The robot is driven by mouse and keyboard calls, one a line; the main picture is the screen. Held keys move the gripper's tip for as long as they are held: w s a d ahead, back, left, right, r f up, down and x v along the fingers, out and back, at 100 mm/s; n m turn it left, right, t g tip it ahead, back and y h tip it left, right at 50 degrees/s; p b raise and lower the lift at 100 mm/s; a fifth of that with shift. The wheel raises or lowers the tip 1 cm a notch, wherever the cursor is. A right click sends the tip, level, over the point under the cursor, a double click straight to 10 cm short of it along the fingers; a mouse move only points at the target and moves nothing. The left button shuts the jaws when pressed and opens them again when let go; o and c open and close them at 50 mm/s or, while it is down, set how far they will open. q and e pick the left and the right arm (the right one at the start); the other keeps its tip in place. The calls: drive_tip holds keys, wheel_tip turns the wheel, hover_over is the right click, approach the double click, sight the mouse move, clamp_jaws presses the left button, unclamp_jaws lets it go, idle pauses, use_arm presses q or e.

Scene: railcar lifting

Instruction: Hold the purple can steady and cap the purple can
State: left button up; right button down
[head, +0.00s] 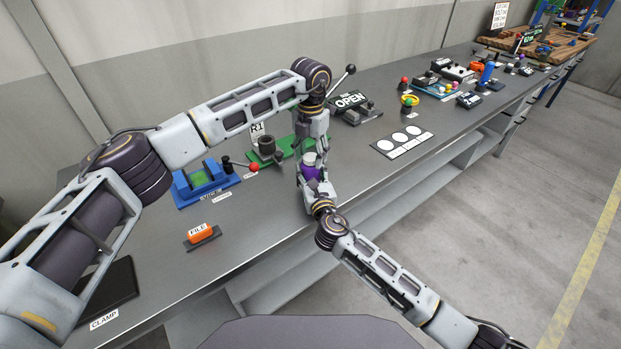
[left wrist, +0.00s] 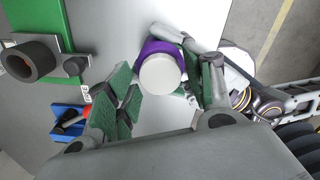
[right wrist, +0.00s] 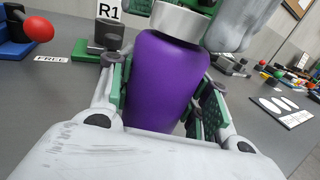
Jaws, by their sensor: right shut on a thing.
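The purple can (head: 311,173) stands upright near the front edge of the grey bench, and it fills the middle of the right wrist view (right wrist: 165,80). A white round cap (left wrist: 163,74) sits on top of it; its silvery side shows in the right wrist view (right wrist: 178,20). My right gripper (right wrist: 165,95) is shut on the purple can, with green-padded fingers on both sides. My left gripper (left wrist: 170,95) is above the can, pointing down, with its fingers spread apart and a gap to the cap. In the head view, my left gripper (head: 311,146) partly hides the can.
A green base (head: 290,153) with dark cylinders and an R1 sign stands behind the can. A blue fixture (head: 205,186) with a red-knobbed lever is to the left, and an orange FILE block (head: 201,233) is nearer. A white-circled plate (head: 403,141) lies to the right. Bare bench lies between.

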use_arm(q)
drive_tip(key=c, duration=0.9)
drive_tip(key=o, duration=1.2)
drive_tip(key=shift+r, duration=0.15)
drive_tip(key=shift+r, duration=5.85)
use_arm(e)
drive_tip(key=c, duration=0.6)
unclamp_jaws()
drive_tip(key=shift+s, duration=0.1)
